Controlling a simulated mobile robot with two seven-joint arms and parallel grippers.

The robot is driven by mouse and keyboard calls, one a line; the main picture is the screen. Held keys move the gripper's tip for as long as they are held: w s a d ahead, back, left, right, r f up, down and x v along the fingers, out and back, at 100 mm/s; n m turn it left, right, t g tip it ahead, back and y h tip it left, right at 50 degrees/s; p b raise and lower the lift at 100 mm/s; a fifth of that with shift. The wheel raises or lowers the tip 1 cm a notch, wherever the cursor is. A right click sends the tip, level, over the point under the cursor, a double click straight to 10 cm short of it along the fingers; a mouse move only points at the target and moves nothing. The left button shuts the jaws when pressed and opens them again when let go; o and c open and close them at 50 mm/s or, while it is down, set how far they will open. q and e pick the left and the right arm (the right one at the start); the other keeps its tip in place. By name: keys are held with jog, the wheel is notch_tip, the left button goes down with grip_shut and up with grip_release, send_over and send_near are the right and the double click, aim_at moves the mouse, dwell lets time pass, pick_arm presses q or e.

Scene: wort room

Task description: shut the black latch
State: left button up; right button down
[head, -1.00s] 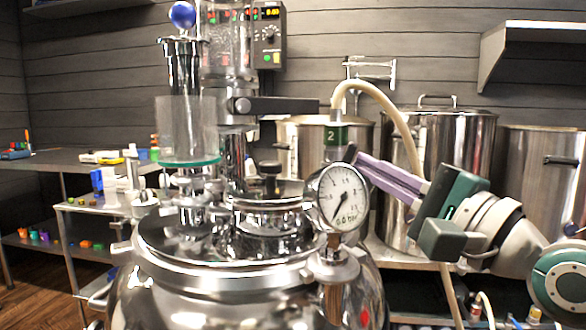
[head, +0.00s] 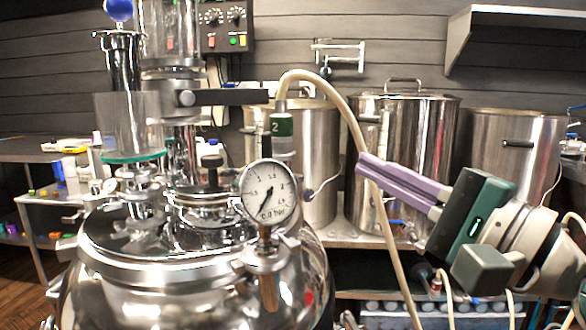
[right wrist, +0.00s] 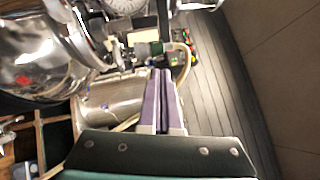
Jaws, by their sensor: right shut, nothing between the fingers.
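A black bar (head: 232,97), which looks like the black latch, sticks out level to the right from a silver pivot on the steel column above the round vessel (head: 150,255). Its right end is near the hose fitting with a green band marked 2 (head: 282,125). I cannot tell whether it is latched. My right gripper (head: 364,166), with purple fingers, is shut and empty. It is right of and lower than the bar, apart from it in the picture. In the right wrist view its fingers (right wrist: 161,74) lie together. My left gripper is not in view.
A pressure gauge (head: 267,189) stands on the vessel's right side. A pale hose (head: 352,115) arches between bar and gripper and hangs down behind the fingers. Steel pots (head: 425,130) stand behind. A glass cylinder (head: 128,122) is at left, a control box (head: 226,27) above.

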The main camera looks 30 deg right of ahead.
jog(key=shift+r+v, duration=0.2)
jog(key=shift+v, duration=0.75)
jog(key=shift+r+v, duration=0.2)
jog(key=shift+v, duration=0.75)
jog(key=shift+s, duration=0.1)
jog(key=s+a+f+n+g+p, duration=0.2)
jog(key=s+a+n+g+p, duration=0.3)
jog(key=a+n+g+p, duration=0.45)
jog(key=s+d+r+n+g+h+p, duration=0.2)
jog(key=s+n+g+h+p, duration=0.2)
jog(key=s+n+g+p, duration=0.55)
jog(key=s+r+n+t+p, duration=0.1)
jog(key=s+r+t+p, duration=0.1)
jog(key=r+p, duration=3.4)
jog(key=shift+s+r+t+p, duration=0.3)
jog(key=shift+s+p, duration=0.25)
jog(key=shift+p, duration=0.15)
